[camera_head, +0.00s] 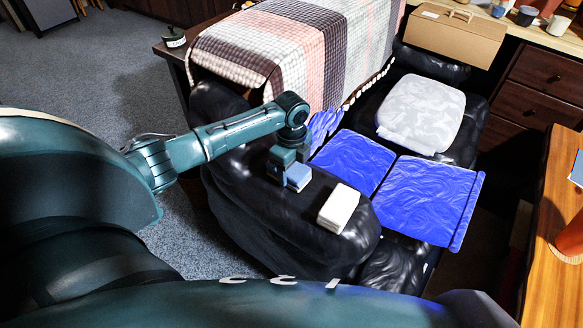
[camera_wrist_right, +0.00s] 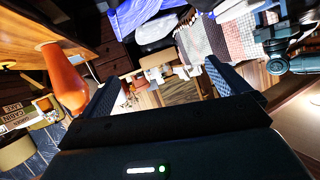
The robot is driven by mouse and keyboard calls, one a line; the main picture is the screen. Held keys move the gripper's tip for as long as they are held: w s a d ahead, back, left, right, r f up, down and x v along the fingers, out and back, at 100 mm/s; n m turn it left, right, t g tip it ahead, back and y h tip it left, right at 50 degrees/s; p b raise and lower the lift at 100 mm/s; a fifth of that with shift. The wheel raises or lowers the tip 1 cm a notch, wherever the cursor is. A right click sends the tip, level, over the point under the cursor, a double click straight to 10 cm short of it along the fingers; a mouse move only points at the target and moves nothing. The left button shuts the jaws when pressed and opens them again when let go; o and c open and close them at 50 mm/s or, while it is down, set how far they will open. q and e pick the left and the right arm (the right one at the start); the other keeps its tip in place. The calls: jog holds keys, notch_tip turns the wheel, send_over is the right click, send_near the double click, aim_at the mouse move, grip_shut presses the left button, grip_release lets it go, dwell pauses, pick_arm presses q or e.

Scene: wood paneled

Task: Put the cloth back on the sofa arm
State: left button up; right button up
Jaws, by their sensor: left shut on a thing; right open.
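The gripper points down over the black sofa arm (camera_head: 250,215). The cloth is low over the arm's top; I cannot tell whether it touches. A white folded block-like item (camera_head: 338,208) lies on the same arm, to the right of the gripper. My right gripper (camera_wrist_right: 160,75) is open and empty in the right wrist view, away from the sofa; it does not show in the head view.
Blue wavy covers (camera_head: 425,198) lie on the sofa seat beside a pale cushion (camera_head: 422,112). A checked blanket (camera_head: 270,50) drapes over the surface behind. A cardboard box (camera_head: 455,33) stands at the back. A wooden table (camera_head: 555,265) with an orange vase (camera_wrist_right: 65,80) is at the right.

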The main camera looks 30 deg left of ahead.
aim_at(292, 167)
pick_arm(q)
jog(key=shift+f, duration=0.1)
jog(key=o, duration=0.9)
jog(key=shift+o, duration=0.2)
notch_tip(292, 167, up, 12)
jog(key=p, duration=0.2)
